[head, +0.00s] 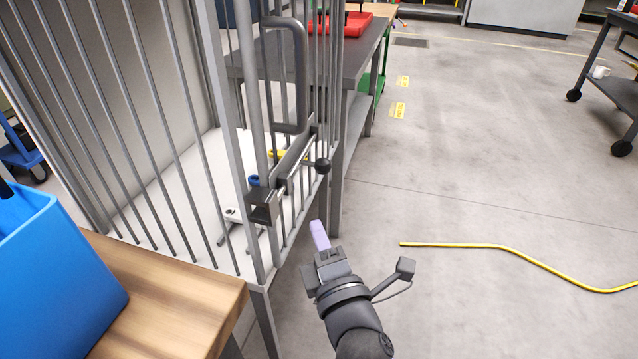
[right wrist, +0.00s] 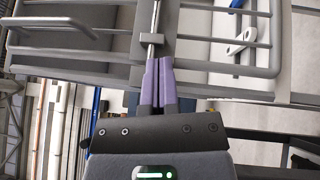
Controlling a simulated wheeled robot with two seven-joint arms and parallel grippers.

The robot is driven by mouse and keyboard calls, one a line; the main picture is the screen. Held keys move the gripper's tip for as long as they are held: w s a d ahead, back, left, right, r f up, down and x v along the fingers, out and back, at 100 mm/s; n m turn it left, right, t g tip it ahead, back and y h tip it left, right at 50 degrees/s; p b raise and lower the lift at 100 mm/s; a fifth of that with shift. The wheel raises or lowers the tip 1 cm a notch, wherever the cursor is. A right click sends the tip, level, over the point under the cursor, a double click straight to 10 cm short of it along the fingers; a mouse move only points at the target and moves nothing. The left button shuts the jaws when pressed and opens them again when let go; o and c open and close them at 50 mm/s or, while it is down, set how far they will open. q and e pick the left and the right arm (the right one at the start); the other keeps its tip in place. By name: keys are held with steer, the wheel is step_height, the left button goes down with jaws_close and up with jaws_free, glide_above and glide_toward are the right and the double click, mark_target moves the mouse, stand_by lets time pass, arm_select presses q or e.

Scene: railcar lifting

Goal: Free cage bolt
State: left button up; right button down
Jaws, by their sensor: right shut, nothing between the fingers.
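The barred cage (head: 190,130) stands at left centre in the head view. Its sliding bolt (head: 296,155) lies along the door front, with a black ball knob (head: 322,166) and a dark latch bracket (head: 264,206). My right gripper (head: 319,235) is below the knob and in front of the bars, its lilac fingers pointing up. In the right wrist view the fingers (right wrist: 158,72) are together and empty, beside a grey block and thin rod (right wrist: 153,22); I cannot tell whether they touch it. My left gripper is out of view.
A wooden table (head: 170,300) with a blue bin (head: 55,270) is at lower left. Tools with blue and yellow parts lie inside the cage. A grey workbench (head: 362,60) stands behind.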

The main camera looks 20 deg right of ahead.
mark_target(328, 167)
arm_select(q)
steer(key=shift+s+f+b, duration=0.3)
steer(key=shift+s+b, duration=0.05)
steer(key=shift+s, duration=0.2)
arm_select(e)
steer(key=w+d+r, duration=0.1)
steer(key=w+d, duration=0.1)
steer(key=w, duration=0.7)
steer(key=shift+d+r, duration=0.3)
steer(key=shift+d, duration=0.1)
steer(key=shift+w, duration=0.1)
steer(key=w+d, duration=0.1)
steer(key=w, duration=0.1)
steer(key=w+d, duration=0.2)
steer(key=shift+a+r, duration=0.1)
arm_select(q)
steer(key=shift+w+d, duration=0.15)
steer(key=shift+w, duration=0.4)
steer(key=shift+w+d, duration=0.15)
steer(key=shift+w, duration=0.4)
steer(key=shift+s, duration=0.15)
